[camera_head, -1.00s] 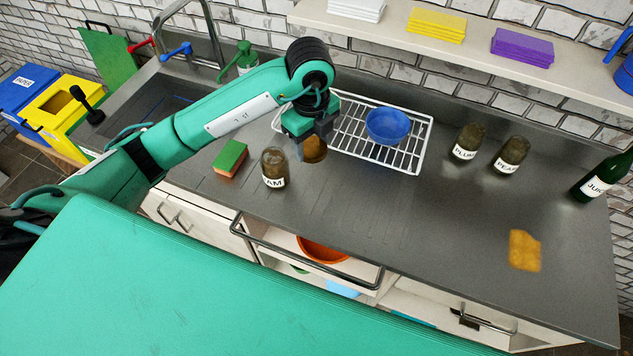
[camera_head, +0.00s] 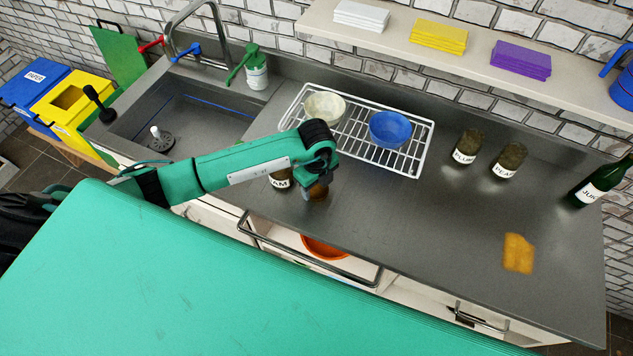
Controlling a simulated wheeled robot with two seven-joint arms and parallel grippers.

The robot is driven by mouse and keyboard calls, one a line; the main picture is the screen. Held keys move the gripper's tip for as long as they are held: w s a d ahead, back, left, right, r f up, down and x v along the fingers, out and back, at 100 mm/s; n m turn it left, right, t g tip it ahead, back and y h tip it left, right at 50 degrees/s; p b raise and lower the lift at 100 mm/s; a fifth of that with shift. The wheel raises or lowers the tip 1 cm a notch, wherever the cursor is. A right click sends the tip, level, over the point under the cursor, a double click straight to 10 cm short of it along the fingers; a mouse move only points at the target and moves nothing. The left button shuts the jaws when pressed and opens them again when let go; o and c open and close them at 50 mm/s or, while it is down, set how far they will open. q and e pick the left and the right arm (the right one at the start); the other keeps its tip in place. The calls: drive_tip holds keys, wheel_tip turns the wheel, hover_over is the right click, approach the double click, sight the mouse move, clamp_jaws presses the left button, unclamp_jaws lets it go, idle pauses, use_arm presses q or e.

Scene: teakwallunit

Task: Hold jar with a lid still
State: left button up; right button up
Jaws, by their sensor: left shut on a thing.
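My left gripper (camera_head: 322,178) points down over the front part of the steel counter, seen from above and partly covered by its own wrist. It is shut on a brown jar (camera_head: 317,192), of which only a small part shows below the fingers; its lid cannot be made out. Whether this jar touches the counter is hard to tell. A jar labelled JAM (camera_head: 281,180) stands just left of it, its upper part hidden behind my left forearm. Two more lidded jars, PLUM (camera_head: 468,146) and a PEA-labelled one (camera_head: 509,160), stand upright near the wall. My right gripper is out of view.
A white wire rack (camera_head: 420,150) with a cream bowl (camera_head: 324,107) and a blue bowl (camera_head: 390,128) lies behind my gripper. A yellow cloth (camera_head: 518,253) and a green bottle (camera_head: 598,183) are at the right. Below the front edge is an open drawer with an orange bowl (camera_head: 325,247).

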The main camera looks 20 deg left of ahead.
sight(317, 188)
use_arm(q)
drive_tip(key=shift+f, duration=0.15)
drive_tip(key=o, duration=1.1)
wheel_tip(317, 188, up, 12)
drive_tip(key=b, duration=0.3)
